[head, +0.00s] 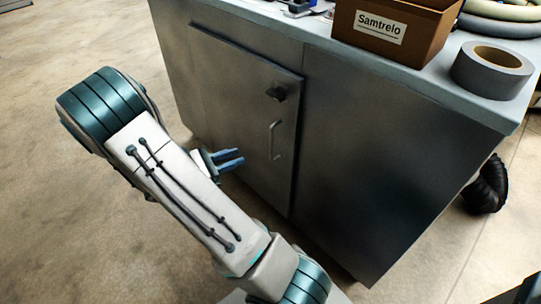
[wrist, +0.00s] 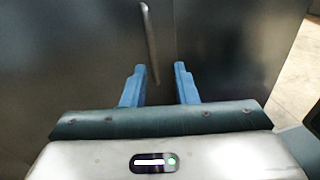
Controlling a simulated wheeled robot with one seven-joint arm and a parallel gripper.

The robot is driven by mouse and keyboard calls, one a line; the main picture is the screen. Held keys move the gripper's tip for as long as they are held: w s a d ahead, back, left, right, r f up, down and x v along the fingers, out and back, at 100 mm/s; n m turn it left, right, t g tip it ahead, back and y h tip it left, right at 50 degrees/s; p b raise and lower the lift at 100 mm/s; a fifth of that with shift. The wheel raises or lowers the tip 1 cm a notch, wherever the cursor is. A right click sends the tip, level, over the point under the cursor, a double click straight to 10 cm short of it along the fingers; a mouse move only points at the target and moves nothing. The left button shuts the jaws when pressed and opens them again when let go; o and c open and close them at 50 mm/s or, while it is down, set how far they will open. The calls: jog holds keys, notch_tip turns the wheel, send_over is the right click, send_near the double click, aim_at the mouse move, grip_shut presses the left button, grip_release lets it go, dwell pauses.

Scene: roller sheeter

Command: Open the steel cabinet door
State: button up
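The steel cabinet (head: 370,170) has a grey door (head: 235,115) on its front, which looks closed or nearly flush. In the wrist view the open fingers (wrist: 158,85) point toward the door, and the handle (wrist: 149,40) shows ahead, between and beyond the fingertips. I see no contact with the handle.
The cabinet top (head: 430,85) carries a brown box (head: 395,30) labelled Samtrelo, a grey tape roll (head: 492,70) and coiled hoses (head: 500,20). A dark ribbed object (head: 487,187) lies on the floor at right. The floor (head: 60,200) left of the cabinet is clear.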

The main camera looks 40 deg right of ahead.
jog(key=w+f+n, duration=0.1)
jog(key=f, duration=0.1)
jog(key=b, duration=0.5)
send_over(271, 159)
jog(key=shift+w+d+r+t+h, duration=0.2)
jog(key=shift+d+t+h, duration=0.05)
jog(key=shift+t+h, duration=0.15)
grip_shut()
